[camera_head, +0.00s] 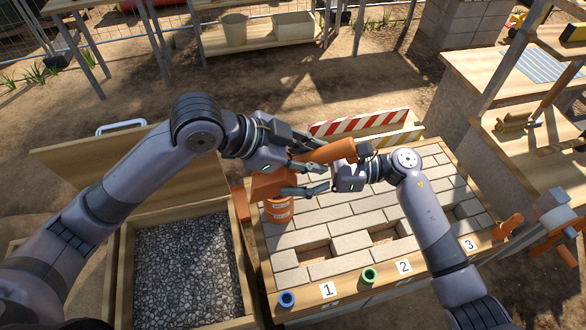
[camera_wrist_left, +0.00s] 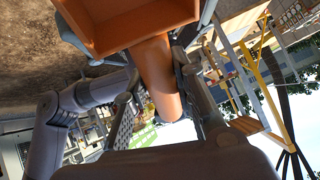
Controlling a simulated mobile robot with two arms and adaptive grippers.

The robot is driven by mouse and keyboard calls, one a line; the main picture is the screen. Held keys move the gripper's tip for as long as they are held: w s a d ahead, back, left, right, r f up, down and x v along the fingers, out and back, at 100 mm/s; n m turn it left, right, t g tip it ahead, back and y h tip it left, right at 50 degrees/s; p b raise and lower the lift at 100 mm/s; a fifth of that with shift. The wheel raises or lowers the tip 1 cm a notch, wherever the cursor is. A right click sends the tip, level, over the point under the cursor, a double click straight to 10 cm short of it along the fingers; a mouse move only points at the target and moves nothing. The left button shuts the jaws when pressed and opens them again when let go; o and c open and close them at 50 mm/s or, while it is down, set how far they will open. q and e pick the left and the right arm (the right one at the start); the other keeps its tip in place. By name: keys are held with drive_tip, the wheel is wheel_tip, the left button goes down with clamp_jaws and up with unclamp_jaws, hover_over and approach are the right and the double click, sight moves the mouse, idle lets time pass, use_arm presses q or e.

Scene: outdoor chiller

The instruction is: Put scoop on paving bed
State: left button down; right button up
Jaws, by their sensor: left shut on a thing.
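The orange scoop (camera_head: 272,184) is held up above the left end of the paving bed (camera_head: 345,215). My left gripper (camera_head: 305,150) is shut on its handle. In the left wrist view the scoop's open bowl (camera_wrist_left: 130,25) is at the top, with the round handle running down between the fingers. My right gripper (camera_head: 303,179) comes in from the right with its fingers apart, close to the scoop; whether it touches the scoop is unclear. The bed has pale pavers with several open gaps. Arms and grippers hide part of it.
An orange bucket (camera_head: 279,210) stands at the bed's left end, just below the scoop. A wooden gravel box (camera_head: 122,270) is on the left. A striped barrier (camera_head: 358,121) stands behind the bed. Blue (camera_head: 287,299) and green (camera_head: 369,275) rings sit at the front edge.

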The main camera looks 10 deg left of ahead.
use_arm(q)
drive_tip(key=shift+s+d+r, duration=0.1)
drive_tip(key=shift+d, duration=0.05)
use_arm(e)
drive_tip(key=c, duration=0.8)
use_arm(q)
drive_tip(key=c, duration=1.2)
unclamp_jaws()
drive_tip(key=shift+c, duration=0.2)
